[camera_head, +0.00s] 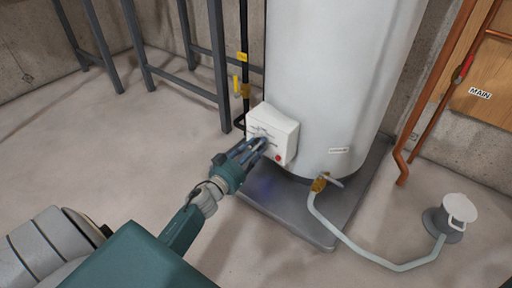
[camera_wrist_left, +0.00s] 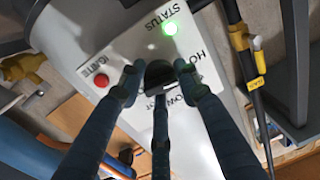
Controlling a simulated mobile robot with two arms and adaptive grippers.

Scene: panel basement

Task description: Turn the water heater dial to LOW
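The white control box (camera_head: 275,127) sits low on the front of the grey water heater (camera_head: 335,70). The black dial (camera_wrist_left: 159,72) is in the middle of its panel in the left wrist view. My left gripper (camera_head: 258,143) is at the box face. In the left wrist view its fingertips (camera_wrist_left: 159,76) stand close on both sides of the dial, and a third finger overlaps it from below. I cannot tell whether they press on it. The dial's lettering is partly covered, and its pointer setting is unclear. My right gripper is not in view.
A red IGNITE button (camera_wrist_left: 101,80) and a lit green STATUS light (camera_wrist_left: 169,28) are on the panel. A black pipe with a yellow valve (camera_head: 237,85) stands left of the box. A drain valve (camera_head: 320,184) with a hose is below right. Floor (camera_head: 130,150) at left is clear.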

